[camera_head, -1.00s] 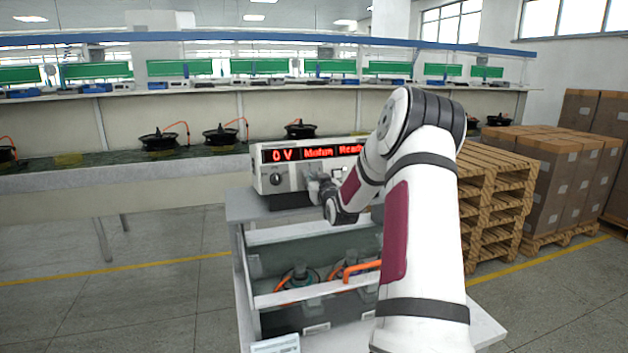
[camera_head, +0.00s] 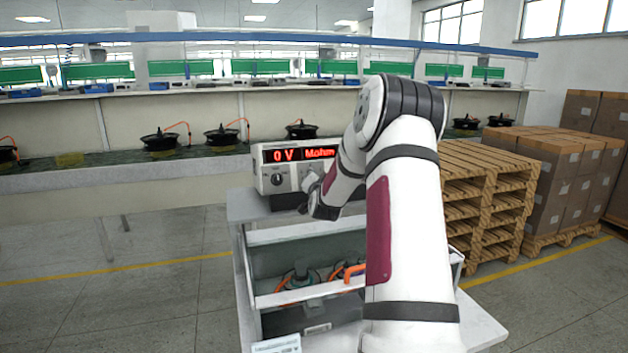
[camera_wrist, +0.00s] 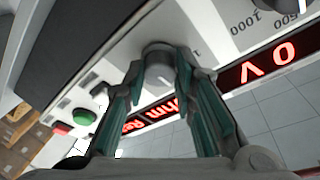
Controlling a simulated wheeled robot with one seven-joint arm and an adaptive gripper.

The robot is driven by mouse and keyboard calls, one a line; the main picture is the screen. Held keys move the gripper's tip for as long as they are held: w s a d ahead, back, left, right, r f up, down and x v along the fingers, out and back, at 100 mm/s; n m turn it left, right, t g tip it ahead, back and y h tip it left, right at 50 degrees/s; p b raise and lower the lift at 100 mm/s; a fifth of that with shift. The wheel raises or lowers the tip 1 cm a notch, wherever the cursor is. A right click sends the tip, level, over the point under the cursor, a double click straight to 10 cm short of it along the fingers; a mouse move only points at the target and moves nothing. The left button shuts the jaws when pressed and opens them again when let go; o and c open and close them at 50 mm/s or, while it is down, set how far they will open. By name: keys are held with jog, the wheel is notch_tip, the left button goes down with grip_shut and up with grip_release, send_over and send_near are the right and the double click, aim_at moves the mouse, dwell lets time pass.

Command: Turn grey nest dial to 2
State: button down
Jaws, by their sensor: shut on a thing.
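The tester (camera_head: 262,166), a light box with a red lit display, stands on the bench top. The display reads "0 V" and "Mohm", and the arm hides its right part. My gripper (camera_head: 310,182) is at the tester's front, small and partly hidden by my wrist. In the wrist view my gripper (camera_wrist: 159,72) has its two fingers closed on the sides of a grey dial (camera_wrist: 158,52) on the panel. A small "1" is printed close to the dial; its pointer and other marks cannot be made out.
Another knob (camera_head: 277,180) sits at the tester's left front. A green button (camera_wrist: 84,117) and a red button (camera_wrist: 62,128) are on the panel. Below is an open drawer (camera_head: 290,236) holding parts with orange cables. Pallets (camera_head: 485,200) stand at the right.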

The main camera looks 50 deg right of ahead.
jog(key=shift+m, duration=0.5)
jog(key=c, duration=1.3)
grip_release()
jog(key=shift+s, duration=0.1)
jog(key=v, duration=1.2)
jog(key=shift+r, duration=0.1)
